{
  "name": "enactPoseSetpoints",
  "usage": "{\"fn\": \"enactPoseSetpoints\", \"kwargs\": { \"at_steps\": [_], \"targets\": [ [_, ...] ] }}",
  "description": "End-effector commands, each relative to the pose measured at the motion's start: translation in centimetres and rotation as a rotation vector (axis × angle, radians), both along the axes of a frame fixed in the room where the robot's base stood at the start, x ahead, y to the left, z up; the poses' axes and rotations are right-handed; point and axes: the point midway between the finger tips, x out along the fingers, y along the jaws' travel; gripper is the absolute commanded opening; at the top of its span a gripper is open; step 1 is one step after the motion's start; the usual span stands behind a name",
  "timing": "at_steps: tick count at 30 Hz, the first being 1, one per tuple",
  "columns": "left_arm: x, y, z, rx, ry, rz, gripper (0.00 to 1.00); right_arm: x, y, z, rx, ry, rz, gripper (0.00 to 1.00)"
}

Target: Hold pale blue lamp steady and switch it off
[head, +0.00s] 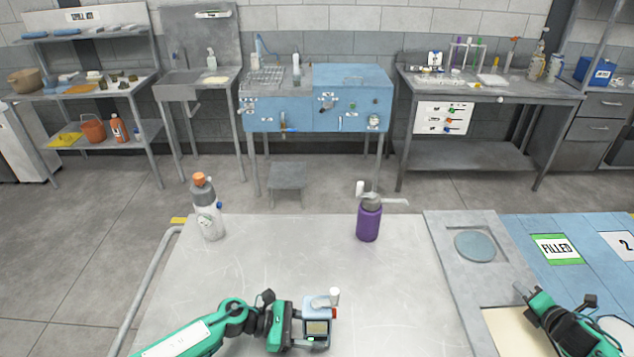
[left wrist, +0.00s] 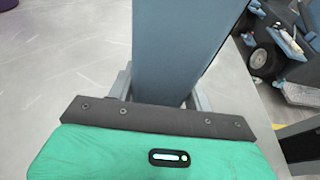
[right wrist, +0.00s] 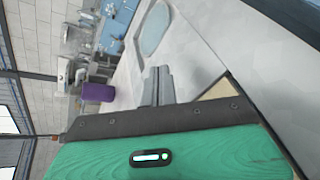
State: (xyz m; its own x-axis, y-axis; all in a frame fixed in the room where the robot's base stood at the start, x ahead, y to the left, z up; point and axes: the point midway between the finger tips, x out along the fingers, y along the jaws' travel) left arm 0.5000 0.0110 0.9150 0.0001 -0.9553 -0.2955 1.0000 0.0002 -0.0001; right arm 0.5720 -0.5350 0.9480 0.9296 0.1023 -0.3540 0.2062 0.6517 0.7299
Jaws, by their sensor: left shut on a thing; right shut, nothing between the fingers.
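The pale blue lamp (head: 317,302) is a small boxy body with a dark-framed display, a white knob-like part on top and a small red part on its right side. My left gripper (head: 298,324) is shut on it from the left, at the front middle of the grey table. In the left wrist view the lamp's blue side (left wrist: 178,45) rises between the fingers (left wrist: 160,88). I cannot tell whether its base touches the table. My right gripper (head: 521,290) is shut and empty, well to the right of the lamp. Its closed fingertips show in the right wrist view (right wrist: 158,84).
A purple bottle (head: 369,219) stands at the back middle. A grey panel with a round blue disc (head: 475,245) and a green "FILLED" label (head: 556,249) lie right. The table's middle is clear.

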Motion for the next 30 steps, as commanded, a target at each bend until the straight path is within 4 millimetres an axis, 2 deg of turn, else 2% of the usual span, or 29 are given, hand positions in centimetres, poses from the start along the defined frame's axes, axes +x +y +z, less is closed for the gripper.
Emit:
{"fn": "enactPoseSetpoints", "kwargs": {
  "at_steps": [1, 3, 11, 15, 18, 24, 30],
  "targets": [
    [0.0, 0.0, 0.0, 0.0, 0.0, 0.0, 0.29, -0.1, 2.7, -0.1, 0.053, -0.008, 0.035, 0.0],
    [0.0, 0.0, 0.0, 0.0, 0.0, 0.0, 0.29, -0.3, 6.1, -0.1, 0.127, -0.018, 0.083, 0.0],
    [0.0, 0.0, 0.0, 0.0, 0.0, 0.0, 0.29, -2.4, 18.9, 1.2, 0.446, -0.036, 0.249, 0.0],
    [0.0, 0.0, 0.0, 0.0, 0.0, 0.0, 0.29, -4.1, 25.5, 2.5, 0.689, -0.01, 0.32, 0.0],
    [0.0, 0.0, 0.0, 0.0, 0.0, 0.0, 0.29, -5.6, 29.6, 3.3, 0.906, 0.048, 0.345, 0.0],
    [0.0, 0.0, 0.0, 0.0, 0.0, 0.0, 0.29, -7.3, 34.1, 4.1, 1.225, 0.174, 0.348, 0.0],
    [0.0, 0.0, 0.0, 0.0, 0.0, 0.0, 0.29, -8.2, 36.2, 4.7, 1.385, 0.251, 0.345, 0.0]
  ]
}}
